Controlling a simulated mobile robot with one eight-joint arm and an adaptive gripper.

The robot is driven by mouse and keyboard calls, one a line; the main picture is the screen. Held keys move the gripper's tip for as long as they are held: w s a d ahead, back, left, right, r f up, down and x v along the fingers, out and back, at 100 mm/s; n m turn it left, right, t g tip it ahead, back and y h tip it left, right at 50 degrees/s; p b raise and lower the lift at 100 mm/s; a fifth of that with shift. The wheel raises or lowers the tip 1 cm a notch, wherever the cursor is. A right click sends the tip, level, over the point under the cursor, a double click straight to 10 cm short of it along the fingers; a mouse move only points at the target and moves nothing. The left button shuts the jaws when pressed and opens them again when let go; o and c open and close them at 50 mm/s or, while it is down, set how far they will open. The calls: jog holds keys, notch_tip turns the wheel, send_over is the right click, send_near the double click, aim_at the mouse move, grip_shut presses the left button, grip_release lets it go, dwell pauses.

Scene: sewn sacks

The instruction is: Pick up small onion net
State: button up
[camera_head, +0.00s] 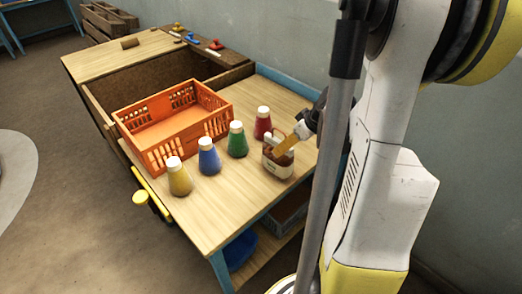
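A small brown sack with a pale label, which looks like the onion net (279,166), stands on the wooden table right of the coloured bottles. My gripper (279,148) reaches down from the upper right to the top of this sack and overlaps it in the picture. The fingers are small and partly merge with the sack, so whether they are closed on it cannot be told. The sack's base appears to rest on the tabletop.
Yellow (179,180), blue (208,159), green (237,142) and red (263,124) bottles with pale caps stand left of and behind the sack. An orange crate (168,138) is further left. The table's front (228,216) is bare.

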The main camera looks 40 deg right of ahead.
aim_at(282, 167)
jog(key=b+x, duration=0.1)
jog(key=x, duration=0.3)
jog(key=shift+f, duration=0.1)
jog(key=b+x, duration=0.1)
jog(key=x, duration=0.1)
jog(key=b+x, duration=0.2)
jog(key=shift+s+f, duration=0.15)
jog(key=shift+f, duration=0.4)
jog(key=shift+w+f, duration=0.25)
jog(key=shift+r, duration=0.1)
jog(key=shift+a, duration=0.1)
jog(key=c, duration=1.6)
